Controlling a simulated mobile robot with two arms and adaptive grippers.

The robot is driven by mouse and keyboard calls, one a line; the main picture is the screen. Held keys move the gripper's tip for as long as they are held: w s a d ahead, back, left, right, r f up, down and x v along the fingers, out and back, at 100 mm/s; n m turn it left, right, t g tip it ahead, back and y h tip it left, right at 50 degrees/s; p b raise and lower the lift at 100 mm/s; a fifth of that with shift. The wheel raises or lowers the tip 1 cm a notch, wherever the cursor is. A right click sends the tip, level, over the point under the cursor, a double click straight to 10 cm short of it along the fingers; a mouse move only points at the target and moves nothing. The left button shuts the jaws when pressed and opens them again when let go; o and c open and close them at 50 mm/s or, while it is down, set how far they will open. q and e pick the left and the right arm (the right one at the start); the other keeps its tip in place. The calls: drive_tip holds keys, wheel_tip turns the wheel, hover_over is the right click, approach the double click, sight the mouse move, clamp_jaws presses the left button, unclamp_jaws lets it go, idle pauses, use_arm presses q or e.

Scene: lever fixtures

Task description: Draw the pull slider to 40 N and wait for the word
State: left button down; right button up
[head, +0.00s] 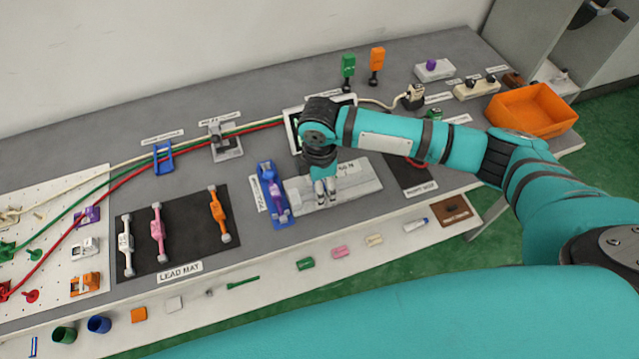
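A light grey plate (352,188) lies on the bench near the middle, with a white label (347,168) at its back edge. The label is partly legible and seems to end in "N"; I cannot read any force value. I cannot make out a slider handle on the plate. My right gripper (326,198) points down over the plate's left-middle part. Its two fingertips show a narrow gap; whether they hold something or touch the plate is unclear. A white-framed screen (291,124) stands behind, mostly hidden by my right arm. My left gripper is not in view.
A blue fixture (272,190) stands close left of the plate. A dark lead mat (180,240) with several leads lies farther left. An orange bin (532,108) sits at the right. Small items line the lower front shelf (200,303). Cables run along the back.

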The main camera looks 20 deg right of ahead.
drive_tip(key=c, duration=1)
drive_tip(key=shift+o, duration=0.2)
drive_tip(key=d+p, duration=0.2)
drive_tip(key=d, duration=0.1)
drive_tip(key=shift+d+r, duration=0.1)
drive_tip(key=shift+r, duration=0.05)
drive_tip(key=shift+w+d, duration=0.1)
drive_tip(key=o, duration=1)
drive_tip(key=shift+c, duration=0.2)
wheel_tip(320, 180, up, 12)
